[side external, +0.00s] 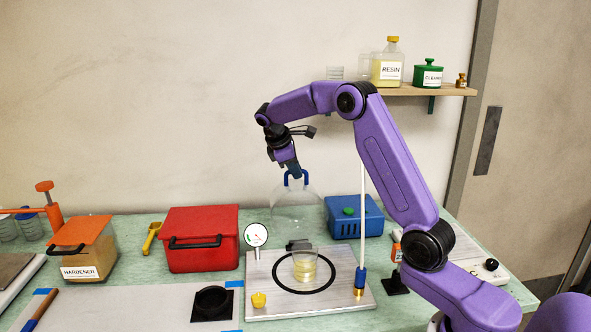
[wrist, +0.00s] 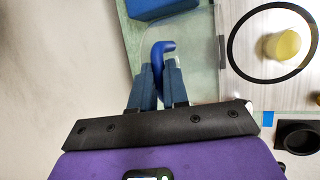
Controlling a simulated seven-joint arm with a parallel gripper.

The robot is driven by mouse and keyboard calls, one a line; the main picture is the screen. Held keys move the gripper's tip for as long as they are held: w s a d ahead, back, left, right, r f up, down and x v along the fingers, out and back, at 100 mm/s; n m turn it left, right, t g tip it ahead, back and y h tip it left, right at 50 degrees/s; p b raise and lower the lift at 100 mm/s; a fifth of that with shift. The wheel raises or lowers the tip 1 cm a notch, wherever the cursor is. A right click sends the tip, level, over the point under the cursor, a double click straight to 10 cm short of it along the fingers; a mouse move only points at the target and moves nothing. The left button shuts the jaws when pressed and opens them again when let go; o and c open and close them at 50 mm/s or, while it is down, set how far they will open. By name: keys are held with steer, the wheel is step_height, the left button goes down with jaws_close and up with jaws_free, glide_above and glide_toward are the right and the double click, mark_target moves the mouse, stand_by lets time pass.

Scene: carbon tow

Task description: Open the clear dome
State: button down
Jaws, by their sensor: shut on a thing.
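The clear dome (side external: 297,212) stands tipped up on its edge at the back of the metal base plate (side external: 345,300), above a dark hinge (side external: 298,245). Its blue handle (side external: 295,176) is at the top. My gripper (side external: 296,175) comes down from the upper left and is shut on the handle. In the wrist view the handle (wrist: 162,52) shows between the fingertips of my gripper (wrist: 158,72), and part of it is hidden by them. A clear cup of yellow liquid (side external: 304,268) stands uncovered inside the black ring on the plate.
A red box (side external: 202,238) stands left of the dome, a blue box (side external: 353,217) right of it. A gauge (side external: 256,235), a yellow knob (side external: 258,300) and a white tube with a blue fitting (side external: 360,278) stand on the plate. The wall is close behind.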

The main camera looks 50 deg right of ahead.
steer(key=shift+w+d, duration=0.2)
steer(key=shift+d, duration=0.2)
steer(key=c, duration=1.1)
jaws_free()
steer(key=shift+f, duration=0.1)
steer(key=shift+a, duration=0.1)
steer(key=shift+w+a+r, duration=0.1)
steer(key=shift+a+r, duration=0.2)
steer(key=shift+r, duration=0.2)
steer(key=v, duration=1.6)
steer(key=shift+r, duration=0.1)
